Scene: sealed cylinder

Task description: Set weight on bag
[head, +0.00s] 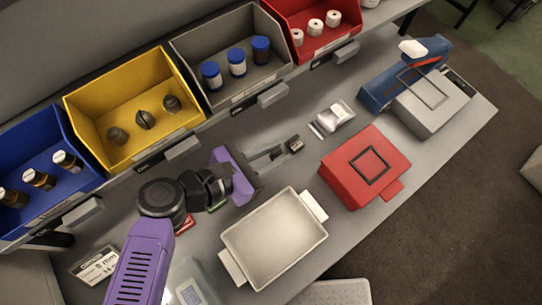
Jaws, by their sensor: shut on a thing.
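My gripper (291,147) reaches right from the purple wrist, over the grey bench. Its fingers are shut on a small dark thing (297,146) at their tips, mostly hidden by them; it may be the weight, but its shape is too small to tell. A small pale, partly clear packet (334,117), which looks like the bag, lies on the bench to the upper right of the fingertips. The held thing and the packet appear apart.
A red box (394,148) with a black square outline and a white tray (232,240) are nearby. A blue-and-grey machine (372,98) stands at right. Blue, yellow (78,103), grey (186,43) and red bins with small items line the back.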

